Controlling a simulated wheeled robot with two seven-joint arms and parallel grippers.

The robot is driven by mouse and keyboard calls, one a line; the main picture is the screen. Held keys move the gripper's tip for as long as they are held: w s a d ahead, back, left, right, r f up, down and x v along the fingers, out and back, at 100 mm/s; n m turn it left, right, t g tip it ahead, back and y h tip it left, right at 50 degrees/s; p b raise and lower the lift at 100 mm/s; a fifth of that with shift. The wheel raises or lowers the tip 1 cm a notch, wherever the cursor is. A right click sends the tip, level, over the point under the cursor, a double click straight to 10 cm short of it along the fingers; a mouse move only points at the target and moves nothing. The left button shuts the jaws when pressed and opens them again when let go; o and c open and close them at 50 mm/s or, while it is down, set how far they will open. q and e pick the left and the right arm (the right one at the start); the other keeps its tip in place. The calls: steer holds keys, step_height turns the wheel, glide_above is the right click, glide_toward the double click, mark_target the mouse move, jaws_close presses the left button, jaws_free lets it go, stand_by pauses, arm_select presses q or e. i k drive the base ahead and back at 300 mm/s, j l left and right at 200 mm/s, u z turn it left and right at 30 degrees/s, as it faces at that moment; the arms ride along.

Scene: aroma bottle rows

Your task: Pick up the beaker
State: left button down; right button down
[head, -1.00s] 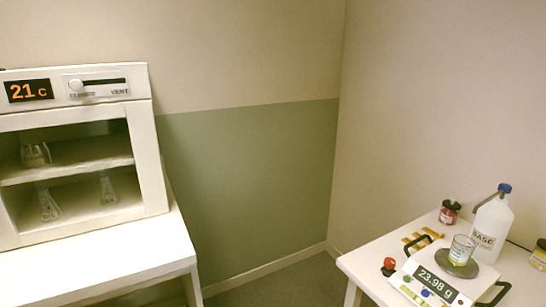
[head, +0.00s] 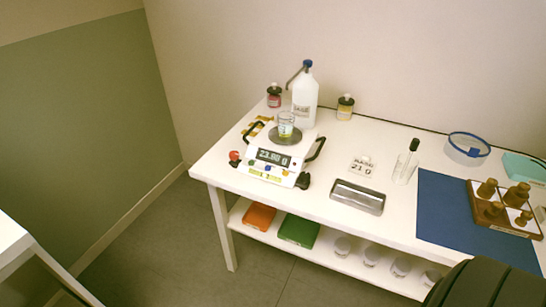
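A small clear beaker (head: 286,124) with a pale yellow-green liquid stands upright on the round dark pan of a white balance (head: 262,172). The balance sits at the left end of a white table (head: 318,195), and its display reads about 23.80, too small to be sure. Neither of my grippers shows in the head view. A dark rounded shape at the lower right corner may be part of my own body.
A white jug (head: 305,98) stands right behind the beaker, with a red jar (head: 274,96) and an amber jar (head: 345,107) beside it. Right of the balance are a metal tray (head: 358,196), a blue mat (head: 470,220) and a wooden bottle rack (head: 500,228). Floor is free in front.

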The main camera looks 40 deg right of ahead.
mark_target(286, 121)
steer(key=z, duration=1.3)
steer(key=i+j+z, duration=0.1)
steer(key=i+j, duration=0.35)
steer(key=j, duration=0.3)
steer(key=i+j+z, duration=0.15)
steer(key=i+j, duration=0.3)
steer(key=j, duration=0.35)
steer(key=i+l+z, duration=0.05)
